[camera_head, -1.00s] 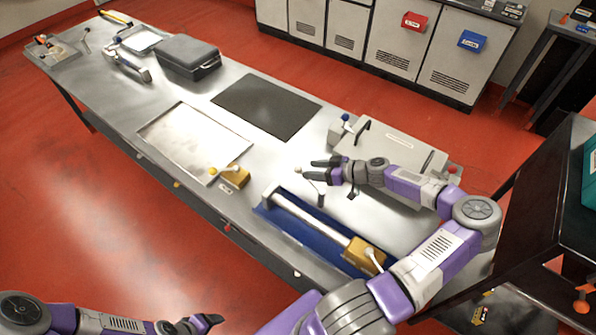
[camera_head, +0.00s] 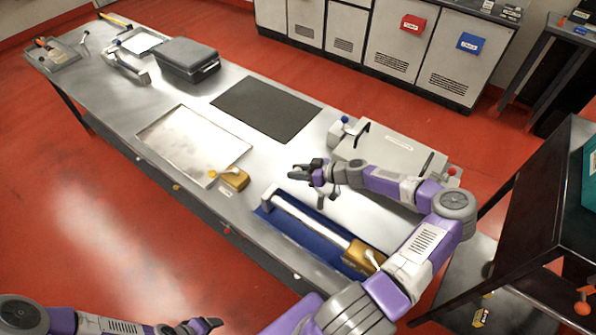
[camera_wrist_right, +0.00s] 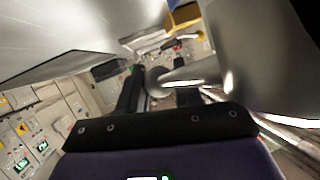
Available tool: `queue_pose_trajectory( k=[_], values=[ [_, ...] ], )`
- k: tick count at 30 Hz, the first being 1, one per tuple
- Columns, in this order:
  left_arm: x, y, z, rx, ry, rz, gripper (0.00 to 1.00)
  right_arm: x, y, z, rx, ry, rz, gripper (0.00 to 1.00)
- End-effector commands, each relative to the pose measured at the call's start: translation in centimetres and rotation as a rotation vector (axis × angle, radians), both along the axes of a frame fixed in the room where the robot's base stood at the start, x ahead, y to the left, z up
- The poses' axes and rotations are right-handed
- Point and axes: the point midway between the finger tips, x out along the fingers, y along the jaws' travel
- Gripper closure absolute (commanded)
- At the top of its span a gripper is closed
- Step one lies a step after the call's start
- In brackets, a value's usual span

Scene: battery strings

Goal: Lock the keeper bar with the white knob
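In the head view, my right gripper (camera_head: 303,172) covers the knob, above a short post (camera_head: 322,200) on the bench. The fingers stand apart on both sides of the knob; firm contact is not visible. I cannot tell for sure which part is the keeper bar. My left gripper (camera_head: 203,325) is at the bottom, away from the bench and seemingly empty.
A blue tray (camera_head: 300,234) with a long pale bar and a yellow block (camera_head: 362,256) lies in front of the post. Another yellow block (camera_head: 234,180) is left. A grey box (camera_head: 390,150) stands behind my right forearm. The dark mat (camera_head: 266,106) is bare.

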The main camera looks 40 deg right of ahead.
Motion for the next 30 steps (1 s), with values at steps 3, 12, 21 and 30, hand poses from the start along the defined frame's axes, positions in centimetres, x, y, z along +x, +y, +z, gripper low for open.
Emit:
queue_pose_trajectory(
  k=[3,12,21,30],
  values=[
    [0.0,0.0,0.0,0.0,0.0,0.0,0.31,0.0,0.0,0.0,0.0,0.0,0.0,1.0],
    [0.0,0.0,-0.6,0.0,0.0,0.0,0.31,0.0,0.3,-0.1,0.0,-0.001,0.032,1.0],
    [0.0,0.0,-2.7,0.0,0.0,0.0,0.31,-0.5,2.5,-0.2,-0.001,-0.002,0.231,1.0],
    [0.0,0.0,-2.7,0.0,0.0,0.0,0.31,-0.7,2.8,0.0,0.0,0.0,0.267,1.0]
  ],
)
